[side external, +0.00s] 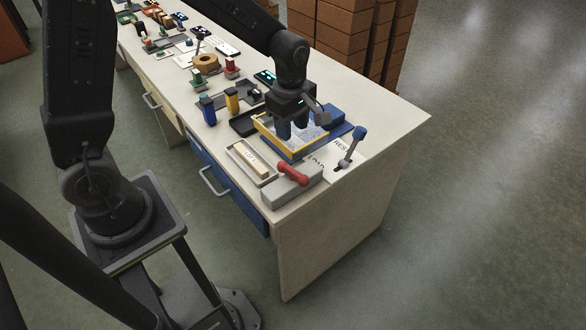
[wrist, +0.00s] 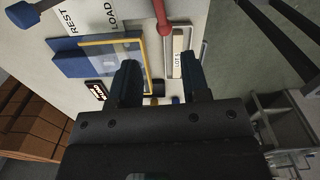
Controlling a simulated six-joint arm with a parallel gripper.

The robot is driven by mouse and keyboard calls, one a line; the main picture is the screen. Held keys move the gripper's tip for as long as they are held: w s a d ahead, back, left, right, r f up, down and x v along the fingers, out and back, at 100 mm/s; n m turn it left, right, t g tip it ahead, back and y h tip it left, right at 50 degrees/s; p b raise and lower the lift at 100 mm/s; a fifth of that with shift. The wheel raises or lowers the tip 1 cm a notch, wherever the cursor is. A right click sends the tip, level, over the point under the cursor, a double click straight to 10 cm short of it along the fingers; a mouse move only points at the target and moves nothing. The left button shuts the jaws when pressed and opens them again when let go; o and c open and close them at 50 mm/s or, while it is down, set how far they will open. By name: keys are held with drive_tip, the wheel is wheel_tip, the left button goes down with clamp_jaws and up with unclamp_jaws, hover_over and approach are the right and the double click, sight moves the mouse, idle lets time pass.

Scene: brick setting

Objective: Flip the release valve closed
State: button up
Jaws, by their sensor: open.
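A red handle (side external: 292,172) lies across a grey block (side external: 292,190) near the table's front corner; it looks like the release valve, though no label shows there. The red handle also shows at the top of the wrist view (wrist: 163,18). A blue-knobbed lever (side external: 359,134) stands tilted beside REST and LOAD lettering; its blue knob is at the wrist view's top left (wrist: 18,14). My gripper (side external: 292,134) points down above the yellow-edged tray (side external: 271,138), apart from the red handle and the lever. Its fingers (wrist: 160,80) are apart with nothing held between them.
A blue block (side external: 329,114) sits behind the yellow-edged tray. A labelled pale bar in a small tray (side external: 250,161) lies left of the red handle. Blue and yellow upright pieces (side external: 231,100) and other items crowd the table further back. Brown stacks (side external: 352,35) stand behind the table.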

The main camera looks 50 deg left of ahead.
sight(293, 170)
drive_tip(key=shift+n, duration=0.3)
wheel_tip(293, 170, down, 15)
drive_tip(key=shift+w+r, duration=0.15)
clamp_jaws()
idle(0.4)
